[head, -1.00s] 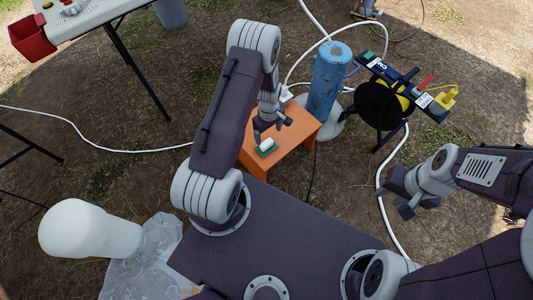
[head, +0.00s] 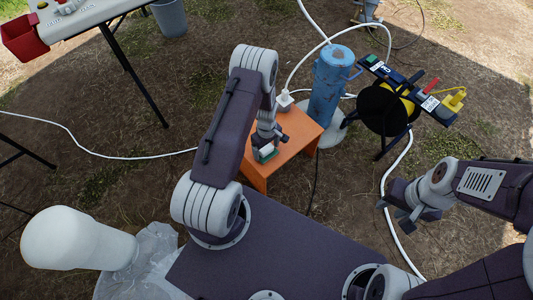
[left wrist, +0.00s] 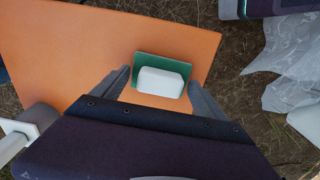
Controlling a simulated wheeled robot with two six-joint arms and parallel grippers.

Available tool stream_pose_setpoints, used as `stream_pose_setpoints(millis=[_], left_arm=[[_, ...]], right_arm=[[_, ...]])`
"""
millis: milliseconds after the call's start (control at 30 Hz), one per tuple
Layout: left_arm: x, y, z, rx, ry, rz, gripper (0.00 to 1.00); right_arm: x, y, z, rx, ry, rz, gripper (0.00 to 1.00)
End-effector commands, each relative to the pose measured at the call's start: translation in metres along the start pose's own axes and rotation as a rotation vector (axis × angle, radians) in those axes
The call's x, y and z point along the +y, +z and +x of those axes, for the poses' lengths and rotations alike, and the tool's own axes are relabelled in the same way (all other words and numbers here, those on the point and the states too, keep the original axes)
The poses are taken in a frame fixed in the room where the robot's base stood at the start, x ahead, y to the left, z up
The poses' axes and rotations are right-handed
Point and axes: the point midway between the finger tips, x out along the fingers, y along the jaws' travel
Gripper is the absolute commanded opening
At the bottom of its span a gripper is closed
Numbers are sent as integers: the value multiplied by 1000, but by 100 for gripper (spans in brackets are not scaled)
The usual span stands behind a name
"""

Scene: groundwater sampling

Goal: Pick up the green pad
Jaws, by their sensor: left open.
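The green pad (left wrist: 150,57) lies on the orange stool or small table, with a white block on it (left wrist: 161,82). In the head view the pad (head: 261,157) is partly hidden by my left gripper (head: 266,147). In the left wrist view, the open fingers of my left gripper (left wrist: 160,80) stand on either side of the pad and block; I cannot tell whether they touch. My right gripper (head: 397,212) is open and empty, above the ground at the right.
The orange table (head: 296,128) carries a white plug or adapter (head: 284,102) near its back. A blue cylinder (head: 327,90) and a cable reel (head: 385,108) stand beyond it. White hoses cross the ground. A white table (head: 75,20) with a red bin (head: 27,38) is at the upper left.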

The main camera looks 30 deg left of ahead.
Motion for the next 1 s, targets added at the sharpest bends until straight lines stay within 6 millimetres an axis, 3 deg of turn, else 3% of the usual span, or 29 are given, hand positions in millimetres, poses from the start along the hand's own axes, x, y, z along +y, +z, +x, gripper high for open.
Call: stream_pose_setpoints(millis=[33, 267, 567, 833, 1000], left_arm=[[0, 0, -1, 0, 0, 0, 83], [0, 0, -1, 0, 0, 0, 19], [0, 0, -6, 0, 0, 0, 18], [1, 0, -51, 1, 2, 0, 18], [-1, 41, -72, -1, -2, 7, 18]], right_arm=[[0, 0, -1, 0, 0, 0, 36], [0, 0, -1, 0, 0, 0, 36], [0, 0, -4, 0, 0, 0, 36], [-1, -4, -33, 0, 0, 0, 36], [-1, -5, -51, 0, 0, 0, 36]])
